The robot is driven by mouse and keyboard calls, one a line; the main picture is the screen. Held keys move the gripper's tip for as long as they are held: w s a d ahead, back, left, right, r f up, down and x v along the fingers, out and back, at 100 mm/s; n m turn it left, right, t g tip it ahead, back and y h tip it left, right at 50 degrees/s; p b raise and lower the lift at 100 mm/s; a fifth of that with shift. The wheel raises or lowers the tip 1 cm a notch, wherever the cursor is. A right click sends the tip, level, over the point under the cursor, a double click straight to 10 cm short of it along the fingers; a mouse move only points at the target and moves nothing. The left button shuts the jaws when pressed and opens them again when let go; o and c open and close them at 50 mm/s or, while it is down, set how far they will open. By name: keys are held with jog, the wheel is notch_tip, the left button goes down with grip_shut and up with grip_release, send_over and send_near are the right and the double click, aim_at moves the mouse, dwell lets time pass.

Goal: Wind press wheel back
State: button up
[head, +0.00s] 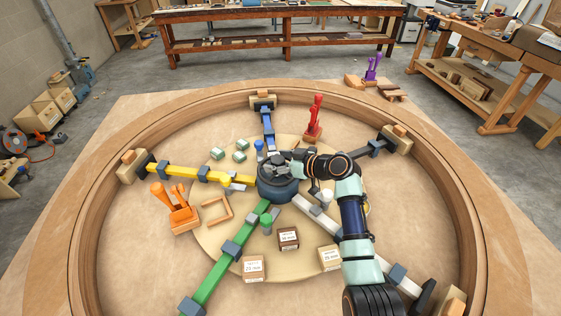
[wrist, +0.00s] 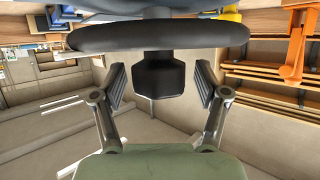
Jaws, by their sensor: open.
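The dark press wheel (head: 268,168) sits on top of the round grey-blue hub (head: 277,190) at the middle of the ring. In the wrist view the dark wheel rim (wrist: 95,38) crosses the top edge to edge-on, with a black block (wrist: 157,75) joined to it. My gripper (wrist: 160,88) is open, one finger to each side of this block. I cannot tell whether either finger touches it; gaps show on both sides. In the head view my gripper is small and partly blends with the wheel, so its fingertips are unclear.
Yellow (head: 183,171), green (head: 237,246), blue (head: 267,122) and white arms radiate from the hub. A red clamp (head: 314,120) and an orange clamp (head: 177,210) stand around it. Small boxes (head: 288,238) and green blocks (head: 239,156) lie on the board.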

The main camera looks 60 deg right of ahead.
jog(key=v, duration=1.2)
jog(key=shift+d, duration=0.1)
